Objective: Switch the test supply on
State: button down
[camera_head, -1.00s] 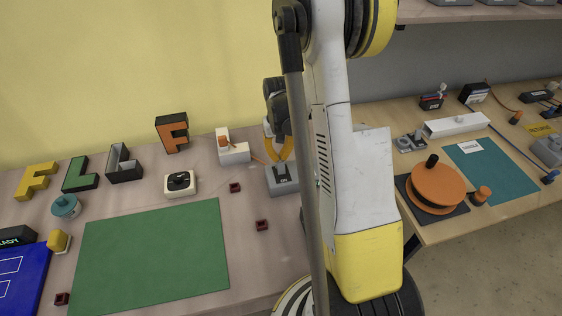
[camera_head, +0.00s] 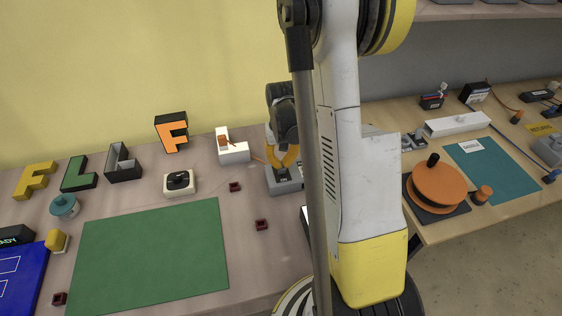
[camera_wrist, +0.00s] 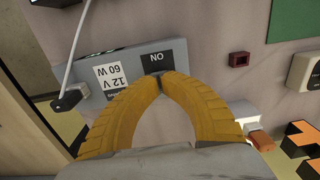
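The test supply (camera_wrist: 115,75) is a grey box in the wrist view, with a white "12 V 60 W" label (camera_wrist: 113,75) and a black "ON" label (camera_wrist: 157,58), seen upside down. In the head view the supply (camera_head: 284,183) sits at the back right of the left bench. My gripper (camera_wrist: 159,76) has yellow fingers whose tips come together at the ON label's edge. A small dark piece shows between the tips; I cannot tell whether it is the switch or the finger pads. In the head view my gripper (camera_head: 284,159) points down onto the supply's top.
A white block with an orange lever (camera_head: 232,150) stands left of the supply. A white box with a black knob (camera_head: 181,183) and small dark red blocks (camera_head: 262,225) lie nearby. A cable and black plug (camera_wrist: 70,98) are at the supply's end. The green mat (camera_head: 150,255) is bare.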

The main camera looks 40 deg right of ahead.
jog(key=shift+w+d, duration=0.3)
jog(key=shift+w, duration=0.3)
notch_tip(320, 180, up, 7)
jog(key=p, duration=0.4)
dwell(0.4)
